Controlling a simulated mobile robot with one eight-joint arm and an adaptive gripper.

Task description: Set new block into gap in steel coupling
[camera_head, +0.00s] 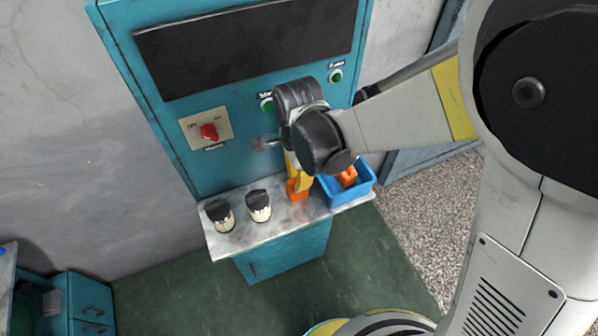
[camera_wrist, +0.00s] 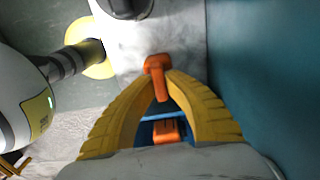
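My gripper (camera_head: 299,181) has yellow fingers and points down over the small shelf, just left of the blue bin. Its fingertips close on an orange block (camera_head: 297,191). In the wrist view the fingertips meet on both sides of this orange block (camera_wrist: 157,66), which has a wide head and a narrower part reaching toward the bin. Whether the block touches the shelf is hard to tell. Another orange block (camera_head: 347,177) lies in the blue bin (camera_head: 350,197); it also shows in the wrist view (camera_wrist: 166,131). I cannot make out a steel coupling in either view.
Two black-topped, pale cylindrical items (camera_head: 219,215) (camera_head: 259,206) stand on the marble-like shelf (camera_head: 238,238), left of my gripper. A teal cabinet (camera_head: 215,115) with a red switch (camera_head: 209,131) rises behind. The shelf front between the cylinders and the bin is clear.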

